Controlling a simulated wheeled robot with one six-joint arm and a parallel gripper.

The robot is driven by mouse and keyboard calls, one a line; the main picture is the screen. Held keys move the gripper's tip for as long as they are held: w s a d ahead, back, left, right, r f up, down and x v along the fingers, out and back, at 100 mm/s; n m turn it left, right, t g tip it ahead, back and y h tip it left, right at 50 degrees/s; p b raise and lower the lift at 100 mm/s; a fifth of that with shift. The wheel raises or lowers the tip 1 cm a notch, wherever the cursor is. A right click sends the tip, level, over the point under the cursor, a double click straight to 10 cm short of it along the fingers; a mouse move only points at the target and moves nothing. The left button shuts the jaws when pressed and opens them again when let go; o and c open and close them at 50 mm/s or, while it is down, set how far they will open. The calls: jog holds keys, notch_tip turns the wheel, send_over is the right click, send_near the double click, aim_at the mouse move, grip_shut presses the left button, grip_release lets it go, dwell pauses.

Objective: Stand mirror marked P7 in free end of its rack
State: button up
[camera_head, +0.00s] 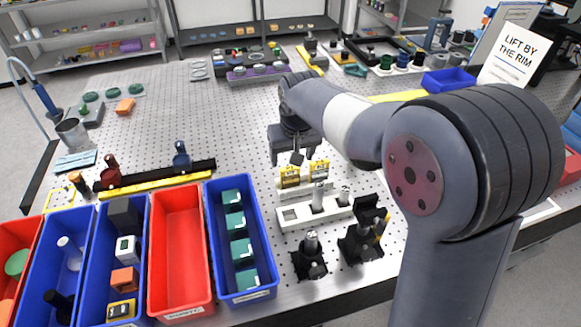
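A purple rack (240,76) with several round pale tops stands farther back. I cannot read a P7 mark anywhere, so I cannot tell which piece is the mirror.
Red (180,245) and blue (262,292) bins line the front left; the right blue one holds several teal-and-white boxes. Black mounts (311,262) stand near the front edge. A yellow strip and black rail (160,182) lie left. The table's middle left is mostly clear.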

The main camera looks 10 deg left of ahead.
jog(key=shift+v, duration=1.55)
jog(key=shift+c, duration=0.3)
dwell(0.6)
